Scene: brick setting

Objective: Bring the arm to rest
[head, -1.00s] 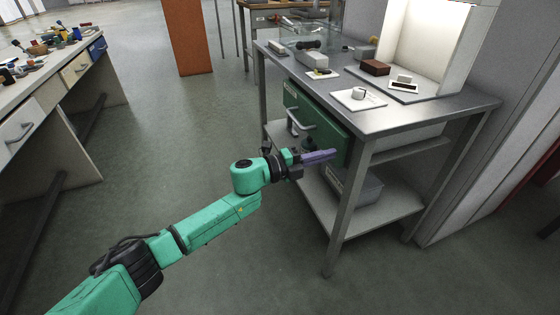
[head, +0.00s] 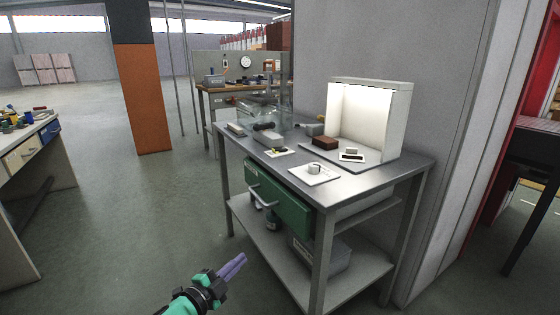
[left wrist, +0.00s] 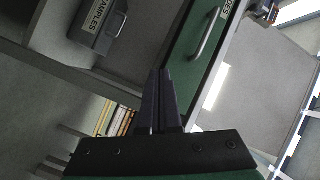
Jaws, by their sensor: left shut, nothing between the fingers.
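My left gripper (head: 232,266) shows low in the head view, its purple fingers shut with nothing between them. It is over the floor, in front of and left of the metal workbench (head: 390,172), apart from it. In the left wrist view the shut fingers (left wrist: 160,90) point toward the bench's green drawer (left wrist: 190,50) with its bar handle. The green drawer (head: 281,205) also shows in the head view, under the bench top; I cannot tell if it is fully shut. Most of my left arm is out of the head view. My right gripper is not in view.
The bench holds a lit white booth (head: 370,115), a dark red brick (head: 325,143) and a white tile (head: 314,174) with a small piece on it. A grey box (head: 322,253) sits on the lower shelf. Open floor (head: 130,220) lies left of the bench.

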